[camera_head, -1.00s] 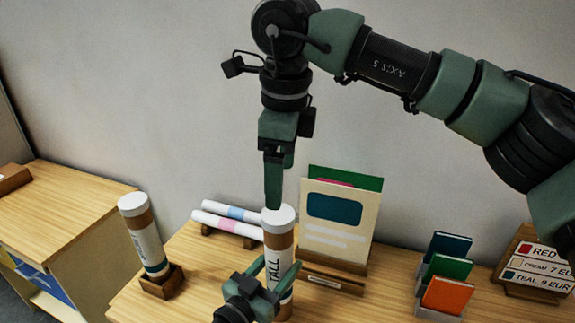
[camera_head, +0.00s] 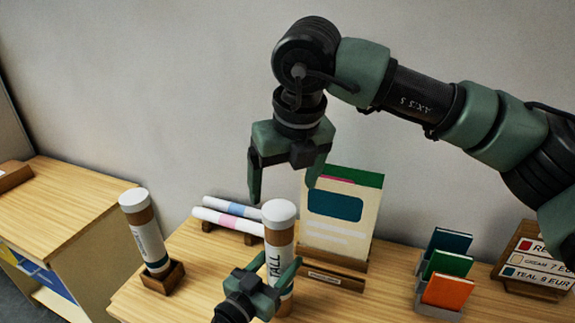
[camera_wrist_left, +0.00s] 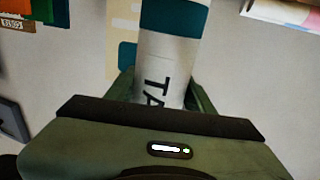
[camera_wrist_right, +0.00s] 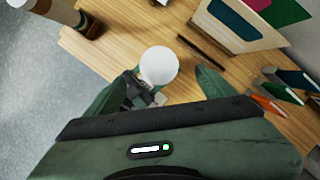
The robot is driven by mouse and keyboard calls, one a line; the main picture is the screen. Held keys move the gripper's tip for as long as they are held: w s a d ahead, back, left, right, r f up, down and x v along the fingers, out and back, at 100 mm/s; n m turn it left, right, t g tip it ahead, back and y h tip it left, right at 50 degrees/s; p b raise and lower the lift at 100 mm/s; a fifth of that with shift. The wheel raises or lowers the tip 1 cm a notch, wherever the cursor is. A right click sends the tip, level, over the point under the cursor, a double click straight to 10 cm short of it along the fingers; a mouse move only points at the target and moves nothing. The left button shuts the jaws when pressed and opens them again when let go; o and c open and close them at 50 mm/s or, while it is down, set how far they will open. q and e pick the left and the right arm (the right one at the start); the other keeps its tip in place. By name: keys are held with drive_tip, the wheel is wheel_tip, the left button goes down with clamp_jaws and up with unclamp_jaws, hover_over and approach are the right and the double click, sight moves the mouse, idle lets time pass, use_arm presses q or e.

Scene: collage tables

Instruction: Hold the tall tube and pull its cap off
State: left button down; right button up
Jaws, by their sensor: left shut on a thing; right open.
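The tall tube (camera_head: 279,247) stands upright on the table, brown with a white label reading TALL. Its white cap (camera_head: 278,211) sits on its top end. My left gripper (camera_head: 280,285) is shut around the tube's labelled body; the left wrist view shows the label (camera_wrist_left: 165,75) between its fingers. My right gripper (camera_head: 286,190) is open and empty above the tube, its fingers pointing down. In the right wrist view the cap (camera_wrist_right: 159,65) lies between and beyond the open fingertips, apart from them.
A second white-capped tube (camera_head: 147,232) leans in a wooden block (camera_head: 163,279) at left. Rolled papers (camera_head: 232,207) lie behind. A card stand (camera_head: 333,275), coloured booklets (camera_head: 447,265) and a price sign (camera_head: 540,265) stand to the right.

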sight(279, 209)
drive_tip(key=x, duration=0.6)
drive_tip(key=shift+w+f, duration=0.1)
drive_tip(key=shift+f, duration=0.3)
drive_tip(key=c, duration=1.7)
drive_tip(key=shift+o, duration=0.2)
drive_tip(key=shift+r, duration=0.2)
drive_tip(key=shift+r, duration=0.95)
drive_tip(key=shift+r, duration=0.1)
